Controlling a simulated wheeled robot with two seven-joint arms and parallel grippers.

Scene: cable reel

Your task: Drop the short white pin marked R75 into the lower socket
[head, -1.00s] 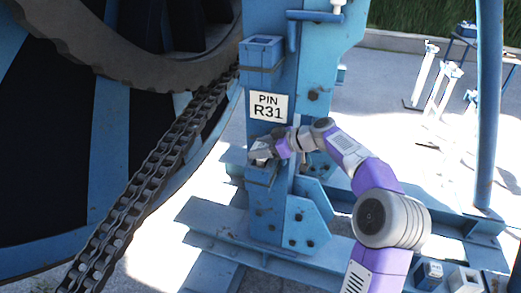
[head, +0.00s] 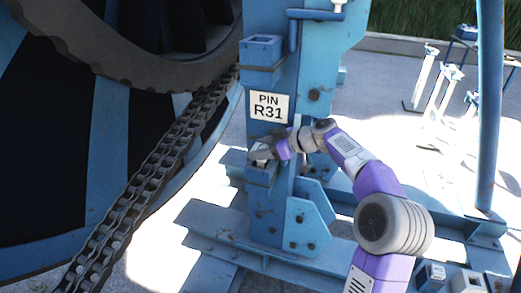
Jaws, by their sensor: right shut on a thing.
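The lower socket (head: 262,175) is a blue square box on the front of the blue post, below the sign. My right gripper (head: 262,154) is at its top and shut on a small pale thing, which I take to be the white pin. The gripper and socket hide most of it, so I cannot read a mark on it or tell how deep it sits. The upper socket (head: 262,46) is a similar blue box higher on the post. My left gripper is not in view.
A white sign (head: 269,107) between the sockets reads PIN R31. A heavy chain (head: 150,180) and the large reel wheel (head: 90,140) are close on the left. Tall white pieces (head: 446,88) stand at the back right. A blue upright pole (head: 488,110) is at right.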

